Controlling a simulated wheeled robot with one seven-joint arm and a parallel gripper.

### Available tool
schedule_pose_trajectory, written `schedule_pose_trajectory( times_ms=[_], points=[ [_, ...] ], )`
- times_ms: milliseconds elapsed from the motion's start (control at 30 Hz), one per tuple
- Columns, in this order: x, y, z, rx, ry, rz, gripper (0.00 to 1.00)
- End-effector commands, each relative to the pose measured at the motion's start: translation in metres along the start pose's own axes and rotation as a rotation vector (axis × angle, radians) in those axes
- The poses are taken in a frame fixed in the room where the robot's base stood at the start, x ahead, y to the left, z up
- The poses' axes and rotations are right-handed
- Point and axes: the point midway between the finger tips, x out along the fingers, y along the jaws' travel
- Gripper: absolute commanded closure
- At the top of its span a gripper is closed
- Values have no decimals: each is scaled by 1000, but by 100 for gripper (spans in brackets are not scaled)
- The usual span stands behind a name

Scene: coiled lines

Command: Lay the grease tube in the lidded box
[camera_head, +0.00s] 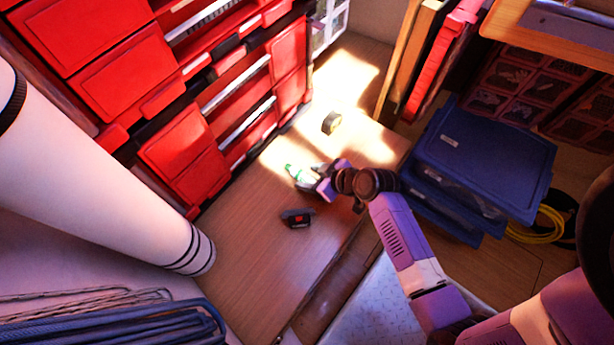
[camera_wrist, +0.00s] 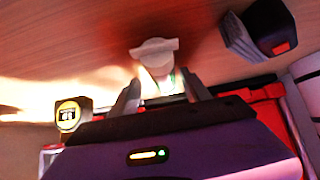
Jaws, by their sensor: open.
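The grease tube (camera_wrist: 156,56) is whitish with some green. In the wrist view it lies just ahead of and partly between my two open fingers. In the head view the tube (camera_head: 290,170) shows only as a small green and pale shape at my gripper, on the wooden surface. My gripper (camera_head: 308,182) is open, and the wrist view shows both fingers (camera_wrist: 161,84) apart. I cannot tell whether they touch the tube. The lidded box (camera_head: 485,150) is blue and stands to the right of my arm. Its lid appears on, and its inside is hidden.
A yellow and black tape measure (camera_head: 331,122) lies beyond my gripper. A black and red block (camera_head: 297,217) lies on the near side. Red drawers (camera_head: 185,150) line the left. A yellow coil (camera_head: 540,225) lies beside the blue box. Bare wood (camera_head: 245,250) is clear nearer the front.

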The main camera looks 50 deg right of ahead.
Motion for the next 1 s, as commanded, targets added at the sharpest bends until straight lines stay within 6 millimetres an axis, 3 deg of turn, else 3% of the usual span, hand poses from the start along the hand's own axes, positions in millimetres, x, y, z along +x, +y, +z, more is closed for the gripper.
schedule_pose_trajectory(
  times_ms=[167,433,767,1000],
  points=[
    [0,0,0,0,0,0,46],
    [-1,0,0,1,0,0,100],
    [-1,0,-1,0,1,1,100],
    [-13,0,-13,-1,2,1,100]
  ],
)
